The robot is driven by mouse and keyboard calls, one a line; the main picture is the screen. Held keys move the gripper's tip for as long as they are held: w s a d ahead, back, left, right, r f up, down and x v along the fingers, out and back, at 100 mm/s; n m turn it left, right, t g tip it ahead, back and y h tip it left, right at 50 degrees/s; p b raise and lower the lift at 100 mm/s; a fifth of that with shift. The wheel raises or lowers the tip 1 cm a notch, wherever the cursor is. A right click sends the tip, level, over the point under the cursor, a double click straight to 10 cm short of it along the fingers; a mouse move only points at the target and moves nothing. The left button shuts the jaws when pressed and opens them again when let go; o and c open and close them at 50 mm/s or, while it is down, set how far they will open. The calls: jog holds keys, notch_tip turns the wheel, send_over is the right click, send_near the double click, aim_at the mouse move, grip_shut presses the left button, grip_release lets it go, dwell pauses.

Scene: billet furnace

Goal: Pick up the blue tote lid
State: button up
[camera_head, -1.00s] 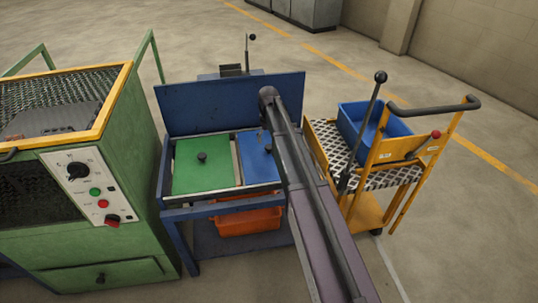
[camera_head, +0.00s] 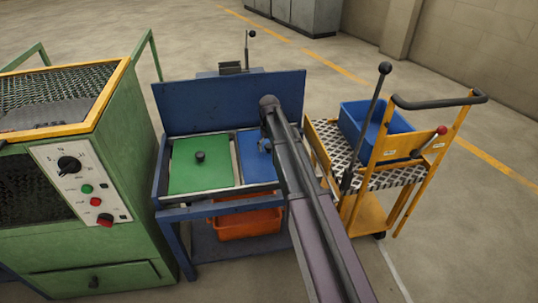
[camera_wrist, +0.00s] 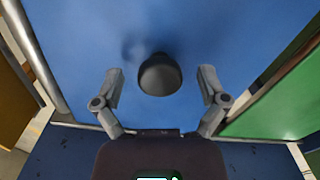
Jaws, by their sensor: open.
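The blue tote lid (camera_head: 252,165) lies flat in the right half of the blue bench, partly hidden by my arm in the head view. In the wrist view the blue lid (camera_wrist: 220,60) fills the middle, with its dark round knob (camera_wrist: 160,75) standing up from it. My gripper (camera_wrist: 160,88) is open, with one finger on each side of the knob and a gap on both sides.
A green lid (camera_head: 205,178) with a black knob lies left of the blue one. A raised blue back panel (camera_head: 230,103) stands behind. An orange bin (camera_head: 246,224) sits below. A yellow cart (camera_head: 372,208) with a blue tote (camera_head: 352,132) stands right, a green furnace (camera_head: 85,235) left.

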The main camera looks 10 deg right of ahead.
aim_at(269, 145)
dwell(0.3)
grip_shut()
jog(key=shift+r, duration=0.15)
dwell(0.3)
notch_tip(269, 145, up, 4)
jog(key=p, duration=0.3)
jog(key=shift+f+p, duration=0.25)
jog(key=shift+p, duration=0.1)
jog(key=s+r+p, duration=0.1)
jog(key=s, duration=1.5)
jog(key=shift+d, duration=0.35)
jog(key=shift+r, duration=0.25)
notch_tip(269, 145, up, 44)
jog(key=p, duration=4.4)
jog(key=shift+f, duration=0.15)
jog(key=shift+s, duration=0.1)
